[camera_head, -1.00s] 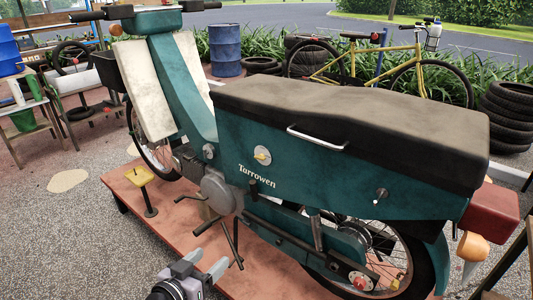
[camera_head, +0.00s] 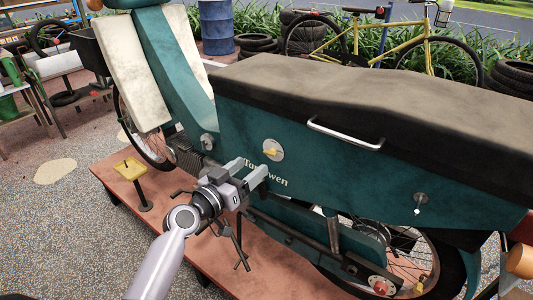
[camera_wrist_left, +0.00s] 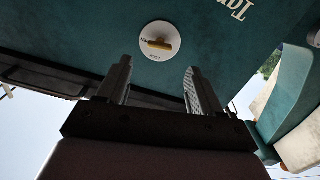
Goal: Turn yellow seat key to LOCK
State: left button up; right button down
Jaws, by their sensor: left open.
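The yellow seat key (camera_head: 270,152) sits on a round pale plate (camera_head: 275,157) on the teal side panel of the moped (camera_head: 345,172), below the black seat. In the left wrist view the key (camera_wrist_left: 158,44) is a yellow bar lying about level across its plate. My left gripper (camera_head: 253,170) is open and empty, just below and left of the key, in front of the panel lettering. In the left wrist view the key shows beyond and between the open fingers (camera_wrist_left: 160,77), apart from them. My right gripper is out of view.
A silver grab handle (camera_head: 345,136) juts from the panel right of the key. A small knob (camera_head: 419,203) is farther right. The moped stands on a reddish platform (camera_head: 205,238), with a yellow-topped stand (camera_head: 130,170) at left.

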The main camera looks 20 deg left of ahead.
aim_at(268, 153)
pick_arm(q)
jog(key=shift+x, duration=3.35)
jog(key=c, duration=1.1)
